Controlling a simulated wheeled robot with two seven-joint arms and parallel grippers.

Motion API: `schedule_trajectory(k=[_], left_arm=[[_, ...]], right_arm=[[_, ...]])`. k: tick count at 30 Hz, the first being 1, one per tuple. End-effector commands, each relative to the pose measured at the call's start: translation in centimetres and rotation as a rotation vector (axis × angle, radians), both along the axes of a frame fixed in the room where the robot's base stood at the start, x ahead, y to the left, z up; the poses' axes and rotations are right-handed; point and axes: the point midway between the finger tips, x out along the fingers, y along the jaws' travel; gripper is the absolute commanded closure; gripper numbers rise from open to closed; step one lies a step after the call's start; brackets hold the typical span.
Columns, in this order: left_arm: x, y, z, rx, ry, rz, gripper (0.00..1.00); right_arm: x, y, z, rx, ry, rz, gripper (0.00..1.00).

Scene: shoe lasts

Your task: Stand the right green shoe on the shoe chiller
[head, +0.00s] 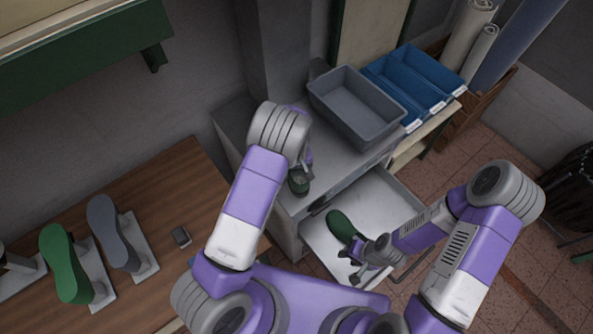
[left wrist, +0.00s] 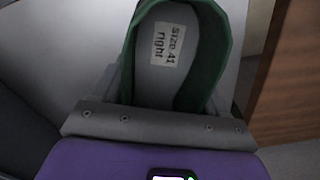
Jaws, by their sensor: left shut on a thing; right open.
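In the left wrist view a green shoe (left wrist: 208,70) shows its open collar and a pale insole label reading "size 41 right". My left gripper (left wrist: 160,118) is shut on it. In the head view my left gripper (head: 301,168) is above the grey cabinet top, with a small part of the green shoe (head: 298,185) showing beneath it. The rest is hidden. Another dark green shoe-like thing (head: 340,225) lies in the pulled-out pale drawer (head: 385,205). My right gripper (head: 358,262) is open beside it, over the drawer. I cannot tell which part is the shoe chiller.
A grey bin (head: 355,100) and blue bins (head: 415,80) stand at the back. On the wooden table (head: 165,185) at left are a green last (head: 62,262), a grey last (head: 112,232) and a small dark block (head: 181,236). A green shelf (head: 90,60) overhangs at upper left.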

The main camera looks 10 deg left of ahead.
Motion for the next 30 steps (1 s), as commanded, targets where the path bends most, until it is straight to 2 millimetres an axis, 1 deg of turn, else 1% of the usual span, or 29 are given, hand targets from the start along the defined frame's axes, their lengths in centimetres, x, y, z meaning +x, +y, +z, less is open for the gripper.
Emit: schedule_trajectory(k=[3, 4, 6, 9, 16, 20, 23, 30], left_arm=[[0.1, 0.0, -0.2, 0.0, -0.001, 0.0, 0.73], [0.0, 0.0, -0.2, 0.001, 0.0, 0.0, 0.24], [0.0, 0.0, -0.2, 0.001, 0.0, 0.0, 0.13], [0.0, 0.0, -0.2, 0.001, 0.0, 0.0, 0.0], [0.0, 0.0, -0.1, 0.001, 0.0, 0.0, 0.0], [0.1, 0.0, 0.9, 0.0, -0.002, -0.001, 0.0], [0.1, 0.0, 2.7, 0.0, -0.004, -0.002, 0.0], [0.0, 0.0, 7.9, -0.001, -0.004, -0.002, 0.0]], right_arm=[[0.0, 0.0, -0.3, 0.0, 0.0, 0.0, 0.59], [0.0, 0.0, -0.2, 0.0, 0.0, 0.0, 0.59], [0.0, 0.0, -0.2, 0.0, 0.0, 0.0, 0.59], [0.0, 0.0, -0.2, 0.0, 0.0, 0.0, 0.59], [0.0, 0.0, -0.1, 0.0, 0.0, 0.0, 0.59], [0.0, 0.0, -0.1, 0.0, 0.0, 0.0, 0.59], [0.0, 0.0, -0.2, 0.0, 0.0, 0.0, 0.59], [0.0, 0.0, -0.5, 0.0, 0.0, 0.0, 0.59]])
